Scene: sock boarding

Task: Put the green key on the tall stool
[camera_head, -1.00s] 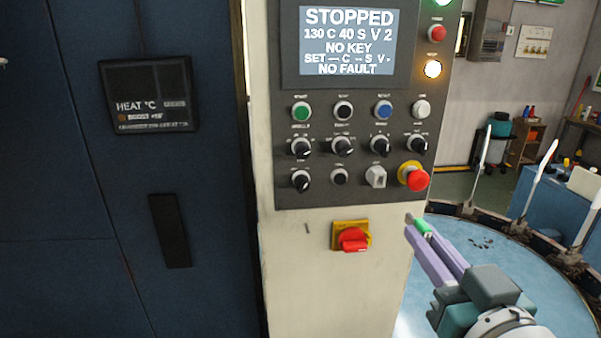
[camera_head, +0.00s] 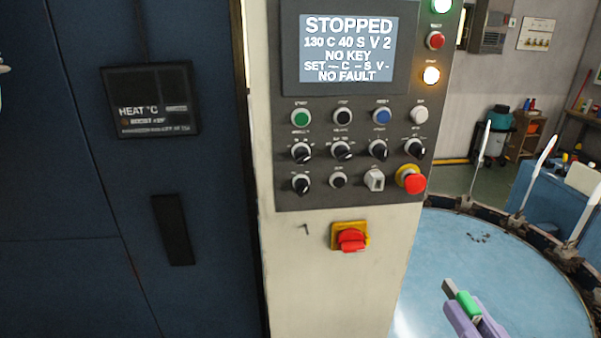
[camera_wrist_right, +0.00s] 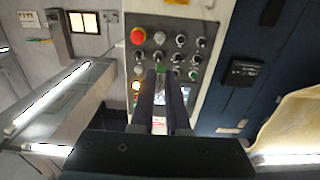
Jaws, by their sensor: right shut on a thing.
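The green key (camera_head: 466,304) is between the purple fingertips of my right gripper (camera_head: 472,316), at the lower right of the head view. Its grey end points up and to the left. My right gripper is shut on it, held out in front of the blue round table. In the right wrist view the two dark fingers (camera_wrist_right: 161,100) reach forward, with a small bit of the green key (camera_wrist_right: 161,82) between them. No tall stool can be made out in either view. My left gripper is not clearly visible; only a sliver of something pale shows at the head view's left edge.
A control panel (camera_head: 318,180) with knobs and a screen reading "STOPPED" and "NO KEY" stands on a cream column (camera_head: 300,290). A red switch (camera_head: 351,240) sits below it. A blue round table (camera_head: 440,250) with upright white forms (camera_head: 537,172) is at the right. A dark blue cabinet (camera_head: 60,280) fills the left.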

